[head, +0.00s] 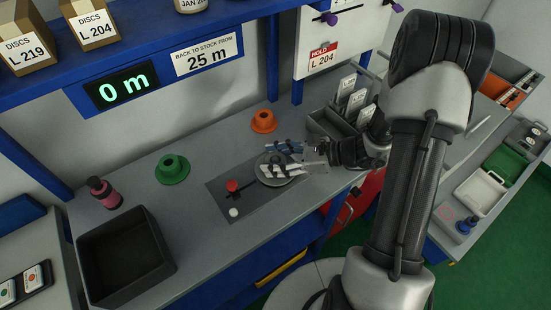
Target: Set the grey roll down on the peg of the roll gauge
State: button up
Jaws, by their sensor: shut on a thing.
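The grey roll (271,181) is in the middle of the head view, partly covered by my fingers. My gripper (280,161) reaches in from the right and is shut on the grey roll. The roll is over the right part of the roll gauge, a dark plate (243,205) on the bench with a red knob (232,186) and a white button (234,212). The gauge's peg is hidden, and I cannot tell whether the roll touches it. The gauge display (122,88) reads 0 m.
A green flanged hub (173,168) stands left of the gauge and an orange one (263,121) behind it. An empty dark bin (124,257) is at front left, with a pink bottle (104,192) behind. A grey card holder (333,127) stands close behind my wrist.

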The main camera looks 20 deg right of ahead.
jog(key=shift+f, duration=0.1)
jog(key=o, duration=1.2)
jog(key=shift+o, duration=0.5)
jog(key=o, duration=0.4)
jog(key=shift+r+p, duration=3.95)
jog(key=shift+r, duration=1.05)
